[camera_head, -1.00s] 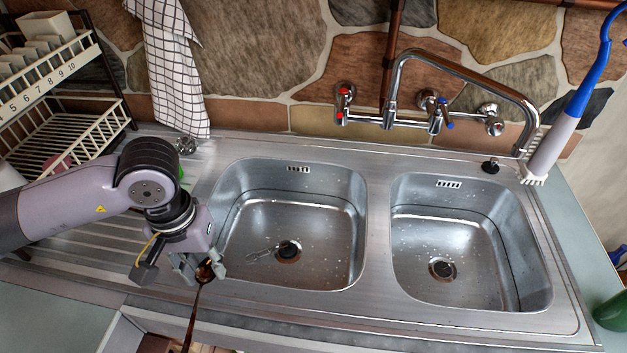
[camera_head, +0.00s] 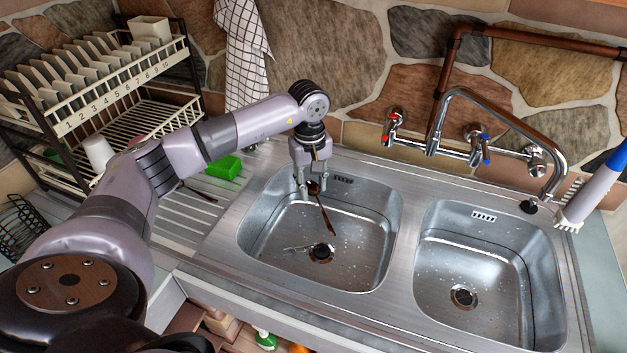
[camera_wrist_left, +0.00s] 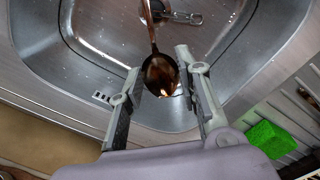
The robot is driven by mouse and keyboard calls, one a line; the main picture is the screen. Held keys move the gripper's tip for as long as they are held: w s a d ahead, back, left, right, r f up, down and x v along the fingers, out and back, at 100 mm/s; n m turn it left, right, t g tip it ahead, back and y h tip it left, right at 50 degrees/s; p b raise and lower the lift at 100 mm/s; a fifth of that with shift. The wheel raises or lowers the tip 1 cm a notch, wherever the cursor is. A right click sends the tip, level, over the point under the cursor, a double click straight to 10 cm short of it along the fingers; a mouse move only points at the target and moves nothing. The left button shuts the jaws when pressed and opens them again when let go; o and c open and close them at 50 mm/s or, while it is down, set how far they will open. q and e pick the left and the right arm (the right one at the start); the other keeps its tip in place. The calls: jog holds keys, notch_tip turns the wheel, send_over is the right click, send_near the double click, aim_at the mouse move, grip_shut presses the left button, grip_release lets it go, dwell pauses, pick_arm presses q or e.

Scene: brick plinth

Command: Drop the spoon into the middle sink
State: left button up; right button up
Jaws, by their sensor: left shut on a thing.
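My left gripper (camera_head: 312,186) is shut on a dark brown spoon (camera_head: 326,215). It holds the spoon over the back part of the left of the two steel basins (camera_head: 262,232), near the middle of the head view. The spoon hangs tilted, its handle pointing down toward the drain. In the left wrist view the spoon's bowl (camera_wrist_left: 161,76) is between the fingers of the left gripper (camera_wrist_left: 158,82), with the basin floor (camera_wrist_left: 105,25) beneath. My right gripper is not in view.
A second basin (camera_head: 440,265) lies to the right. A small metal item (camera_head: 297,248) lies by the drain. A tap (camera_head: 500,110) stands behind the basins. A dish rack (camera_head: 100,110) and a green sponge (camera_head: 224,168) are at left. The right basin is clear.

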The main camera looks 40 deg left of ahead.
aim_at(313, 192)
pick_arm(q)
notch_tip(313, 192, down, 5)
jog(key=shift+d+r+b, duration=0.1)
jog(key=shift+b, duration=1.05)
jog(key=shift+f, duration=0.35)
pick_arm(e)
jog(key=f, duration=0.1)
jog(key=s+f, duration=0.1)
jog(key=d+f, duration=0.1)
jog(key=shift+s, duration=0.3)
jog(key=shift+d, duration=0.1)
pick_arm(q)
jog(key=o, duration=1.2)
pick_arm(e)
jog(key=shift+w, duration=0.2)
pick_arm(q)
jog(key=shift+r, duration=0.2)
jog(key=r, duration=1.1)
jog(key=shift+s+r, duration=0.2)
jog(key=shift+r, duration=0.15)
